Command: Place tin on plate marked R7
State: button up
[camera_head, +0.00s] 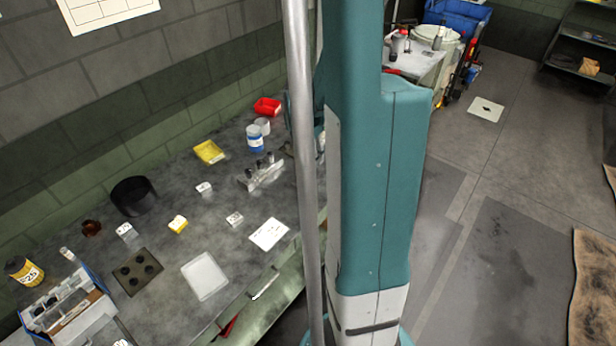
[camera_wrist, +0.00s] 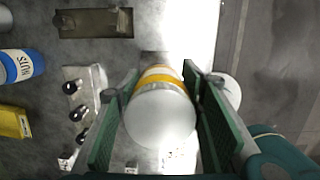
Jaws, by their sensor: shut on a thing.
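In the wrist view my gripper (camera_wrist: 159,82) is shut on a pale tin (camera_wrist: 160,118) with a yellow-orange band, held between the green finger pads. In the head view my arm's column hides the gripper and held tin. Small white marked pieces stand on the bench in the head view: one at left (camera_head: 126,232), one in the middle (camera_head: 204,188) and one nearer the front (camera_head: 235,219). Their markings are too small to read, so I cannot tell which is R7. Part of a white marked piece also shows at the wrist view's lower edge (camera_wrist: 68,161).
A blue-and-white NUTS tin (camera_wrist: 22,66), a yellow tray (camera_head: 209,152) and a rack with black knobs (camera_head: 264,177) stand on the bench. A black round bin (camera_head: 134,195), a white tray (camera_head: 204,276) and a yellow tin (camera_head: 24,271) are further left.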

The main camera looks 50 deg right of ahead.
aim_at(305, 153)
jog(key=shift+f, duration=2.2)
jog(key=shift+f+b, duration=0.4)
jog(key=shift+f, duration=1.7)
jog(key=shift+f, duration=0.15)
jog(key=o, duration=1)
jog(key=shift+r, duration=0.25)
jog(key=shift+a+r+p, duration=0.2)
jog(key=shift+a+r, duration=0.1)
jog(key=shift+r, duration=1.65)
jog(key=shift+a+r+p, duration=0.2)
jog(key=shift+a+r, duration=0.1)
jog(key=shift+r, duration=1.7)
jog(key=shift+a+r+p, duration=0.2)
jog(key=shift+a+r, duration=0.1)
jog(key=shift+r, duration=1.65)
